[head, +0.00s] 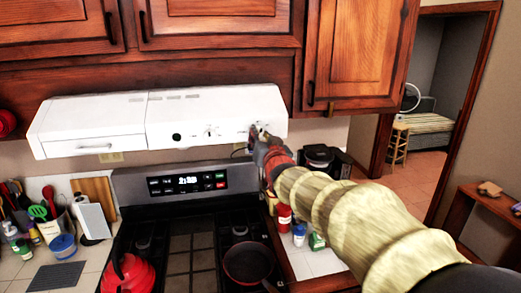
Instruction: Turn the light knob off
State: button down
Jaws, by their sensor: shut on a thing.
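The white range hood (212,112) hangs under the wooden cabinets, above the stove. Its front face has a dark round control (177,137) and a small knob (211,131) near the middle. My gripper (257,130) reaches in from the right and is at the right end of the hood's front face. Its fingers are shut on the light knob there, which is mostly hidden behind them. I cannot tell which way that knob is turned.
Below are the stove with a lit clock panel (187,183), a red kettle (128,274) and a dark pan (248,263). Utensils and bottles crowd the left counter. Wooden cabinets (357,50) sit close above my gripper. A doorway opens at the right.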

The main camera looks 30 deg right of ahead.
jog(key=shift+f+n+b, duration=0.1)
jog(key=shift+n+b, duration=1.2)
jog(key=shift+b, duration=0.1)
jog(key=c, duration=1.5)
grip_release()
jog(key=v, duration=1.2)
